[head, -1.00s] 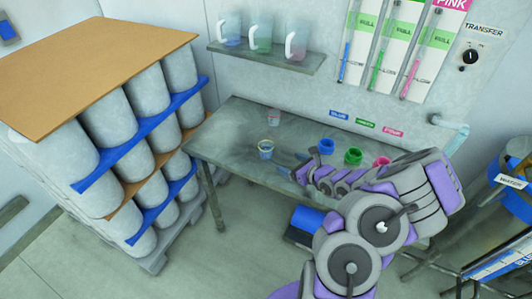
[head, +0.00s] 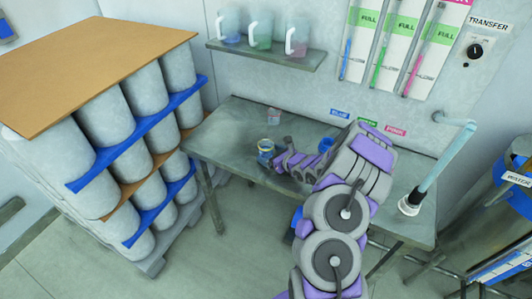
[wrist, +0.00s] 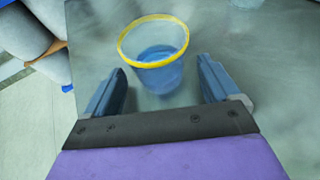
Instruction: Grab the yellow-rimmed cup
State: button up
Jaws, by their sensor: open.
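The yellow-rimmed cup (head: 265,146) stands upright near the left front part of the grey table (head: 222,140). In the wrist view the cup (wrist: 160,75) is see-through with blue in it and a bright yellow rim. My gripper (head: 281,160) is close to the cup, reaching in from the right in the head view. In the wrist view my gripper (wrist: 160,66) is open, with one blue finger on each side of the cup. Gaps show between the fingers and the cup. The cup's base is partly hard to see.
A small clear container with pink (head: 274,116) stands behind the cup. A blue pot (head: 326,145) is partly hidden by my arm. A slanted light-blue tube (head: 440,165) hangs at the table's right. A drum stack (head: 120,120) borders the left; a jug shelf (head: 265,55) is above.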

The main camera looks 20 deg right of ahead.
aim_at(262, 144)
jog(key=shift+w+a+f, duration=0.1)
jog(key=shift+w, duration=0.4)
jog(key=shift+c, duration=0.4)
jog(key=c, duration=1.1)
jog(key=shift+r+p, duration=0.55)
jog(key=shift+r, duration=1.25)
jog(key=shift+c, duration=0.2)
jog(key=s+a+p, duration=0.1)
jog(key=s, duration=0.7)
jog(key=s+a+r+p, duration=0.1)
jog(key=s, duration=0.3)
jog(key=shift+s+a+p, duration=0.2)
jog(key=shift+a+p, duration=0.1)
jog(key=shift+a, duration=0.05)
jog(key=shift+s+a+r+p, duration=0.15)
jog(key=shift+s+p, duration=0.1)
jog(key=shift+s, duration=0.25)
jog(key=shift+s+a+p, duration=0.1)
jog(key=shift+s+p, duration=0.1)
jog(key=shift+s, duration=0.3)
jog(key=shift+s+a+r+p, duration=0.15)
jog(key=shift+s+p, duration=0.1)
jog(key=shift+s, duration=0.25)
jog(key=shift+s+f, duration=0.1)
